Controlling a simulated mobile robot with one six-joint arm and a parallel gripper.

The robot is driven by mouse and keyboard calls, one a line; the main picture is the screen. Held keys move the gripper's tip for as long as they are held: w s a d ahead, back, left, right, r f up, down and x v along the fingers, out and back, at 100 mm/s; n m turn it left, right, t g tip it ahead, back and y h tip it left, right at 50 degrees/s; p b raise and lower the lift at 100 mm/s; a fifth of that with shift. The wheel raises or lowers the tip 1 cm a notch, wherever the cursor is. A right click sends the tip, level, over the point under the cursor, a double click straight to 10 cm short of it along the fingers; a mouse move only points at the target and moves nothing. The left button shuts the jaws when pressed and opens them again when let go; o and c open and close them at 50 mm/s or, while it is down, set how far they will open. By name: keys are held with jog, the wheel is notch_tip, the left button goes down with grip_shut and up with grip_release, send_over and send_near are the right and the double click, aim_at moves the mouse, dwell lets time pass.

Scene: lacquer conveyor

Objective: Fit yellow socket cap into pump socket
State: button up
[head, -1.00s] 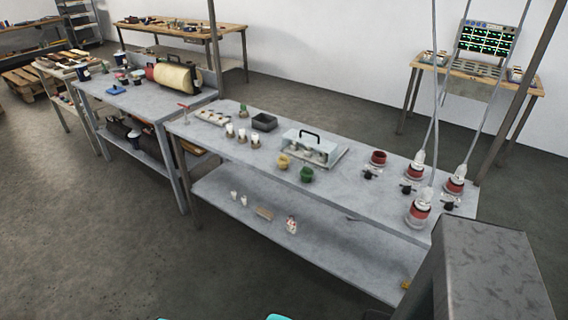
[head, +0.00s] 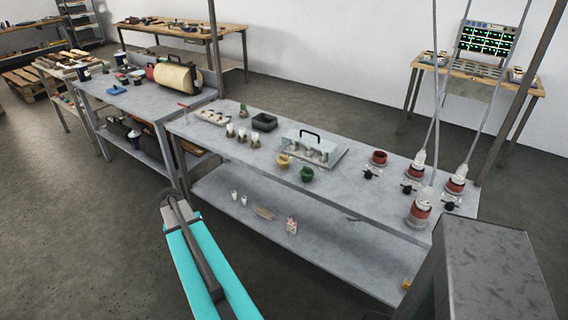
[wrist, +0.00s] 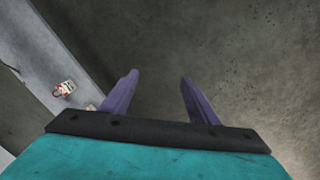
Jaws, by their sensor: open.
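The yellow socket cap (head: 283,161) stands on the grey bench top, in front of the clear-lidded case and beside a green cap (head: 307,174). An open red socket (head: 379,158) stands to its right. More red sockets (head: 419,213) at the right end have white plugs with cables in them. I cannot tell which one is the pump socket. My gripper (wrist: 158,82) is open and empty in the wrist view, above the floor. In the head view, my gripper (head: 175,198) is in front of the bench, left of and below the cap.
A clear-lidded case (head: 315,148) with a black handle stands behind the caps. The lower shelf (head: 330,248) holds small items, including a red-and-white one (wrist: 64,89). Cables hang over the bench's right end. Open floor lies in front of the bench.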

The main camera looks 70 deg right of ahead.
jog(key=s+d+r+m+h, duration=0.1)
jog(key=s+d+r+m, duration=0.15)
jog(key=d+r, duration=0.75)
jog(key=m+h, duration=0.3)
jog(key=m, duration=0.4)
send_near(284, 157)
notch_tip(284, 157, up, 3)
jog(key=shift+a+f+n, duration=0.25)
jog(key=shift+a, duration=0.1)
jog(key=shift+f, duration=0.1)
jog(key=shift+p+x, duration=0.7)
jog(key=shift+x, duration=3.55)
jog(key=shift+w+a, duration=0.15)
jog(key=shift+f, duration=0.15)
